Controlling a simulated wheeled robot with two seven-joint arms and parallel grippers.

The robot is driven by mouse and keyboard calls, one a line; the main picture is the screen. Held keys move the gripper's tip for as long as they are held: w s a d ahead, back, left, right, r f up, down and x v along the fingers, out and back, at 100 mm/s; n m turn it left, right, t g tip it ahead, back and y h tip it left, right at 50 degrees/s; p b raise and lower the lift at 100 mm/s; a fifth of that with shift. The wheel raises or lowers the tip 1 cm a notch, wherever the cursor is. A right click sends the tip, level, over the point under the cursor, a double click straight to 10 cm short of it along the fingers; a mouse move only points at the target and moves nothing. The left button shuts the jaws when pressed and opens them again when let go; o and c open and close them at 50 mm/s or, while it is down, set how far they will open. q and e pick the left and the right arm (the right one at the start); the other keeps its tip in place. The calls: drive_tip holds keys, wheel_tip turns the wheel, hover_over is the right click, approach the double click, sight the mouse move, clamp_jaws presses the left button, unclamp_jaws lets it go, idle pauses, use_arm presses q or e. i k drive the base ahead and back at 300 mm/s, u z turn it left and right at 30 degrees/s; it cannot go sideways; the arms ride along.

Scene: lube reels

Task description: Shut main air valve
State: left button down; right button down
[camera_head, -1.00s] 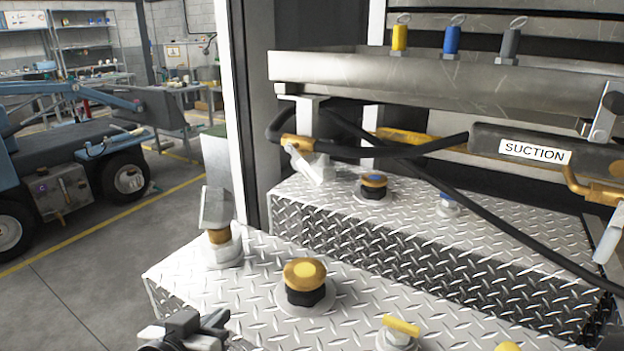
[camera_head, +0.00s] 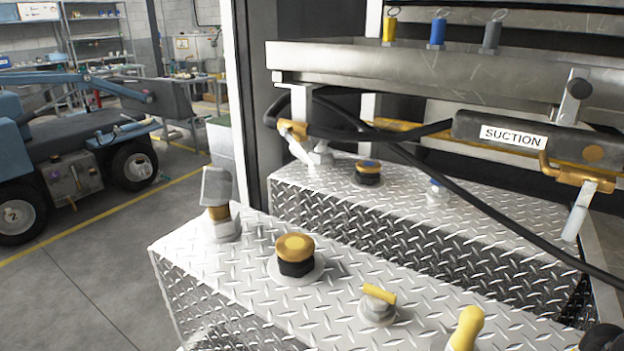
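No label in view marks a main air valve, so I cannot tell which fitting it is. A small valve with a flat yellow handle (camera_head: 379,293) on a round metal base stands on the near diamond-plate box. A yellow-capped fitting (camera_head: 466,328) stands to its right, cut off by the bottom edge. A larger yellow-topped black knob (camera_head: 295,254) sits to its left. A grey-headed fitting with a brass collar (camera_head: 217,203) stands at the box's far left corner. Neither of my grippers can be made out in the head view.
The near diamond-plate box (camera_head: 200,290) has a raised edge facing the floor. A dark rounded object (camera_head: 604,338) shows at the bottom right. Open floor lies left.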

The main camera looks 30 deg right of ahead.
sight(299, 151)
drive_tip(key=k, duration=0.75)
drive_tip(key=u, duration=1.05)
drive_tip(key=i, duration=1)
drive_tip(key=z, duration=1.55)
